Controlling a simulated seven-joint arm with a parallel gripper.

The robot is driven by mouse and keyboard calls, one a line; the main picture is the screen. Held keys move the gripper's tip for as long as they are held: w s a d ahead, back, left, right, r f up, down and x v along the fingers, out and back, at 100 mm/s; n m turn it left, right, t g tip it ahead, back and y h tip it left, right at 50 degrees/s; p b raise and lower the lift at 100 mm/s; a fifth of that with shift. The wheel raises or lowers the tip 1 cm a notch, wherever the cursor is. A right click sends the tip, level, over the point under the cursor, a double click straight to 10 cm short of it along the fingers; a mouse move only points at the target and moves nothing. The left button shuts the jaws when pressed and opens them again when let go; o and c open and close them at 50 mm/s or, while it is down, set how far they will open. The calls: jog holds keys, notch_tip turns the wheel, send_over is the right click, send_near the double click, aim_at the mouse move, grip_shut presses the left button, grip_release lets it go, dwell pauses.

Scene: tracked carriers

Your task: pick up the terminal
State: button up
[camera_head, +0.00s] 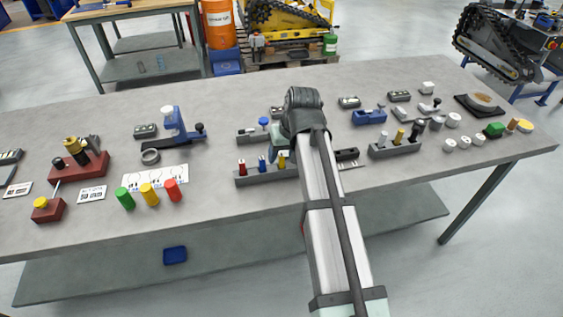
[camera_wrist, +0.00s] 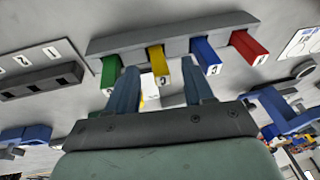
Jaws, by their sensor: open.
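Coloured upright pieces with lettered ends stand in a grey rail (camera_head: 252,179); the terminal is probably one of these, but I cannot tell which. In the wrist view the rail (camera_wrist: 200,38) holds a green piece (camera_wrist: 110,72), a yellow piece (camera_wrist: 157,62), a blue piece (camera_wrist: 206,55) and a red piece (camera_wrist: 249,48). My gripper (camera_wrist: 160,68) is open and empty. Its fingertips appear on either side of the yellow piece, with the blue one just beyond the right finger. Depth is unclear. In the head view my arm hides the green piece and most of my gripper (camera_head: 274,153).
A grey block with dark slots (camera_wrist: 42,82) lies beside the rail in the wrist view. In the head view a grey holder with pegs (camera_head: 394,147) stands to the right, a blue clamp-like fixture (camera_head: 173,122) to the left. Green, yellow and red cylinders (camera_head: 149,194) stand near the front edge.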

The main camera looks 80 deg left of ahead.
jog(key=shift+s+a+f, duration=0.1)
jog(key=shift+f, duration=0.3)
jog(key=shift+c, duration=0.3)
grip_shut()
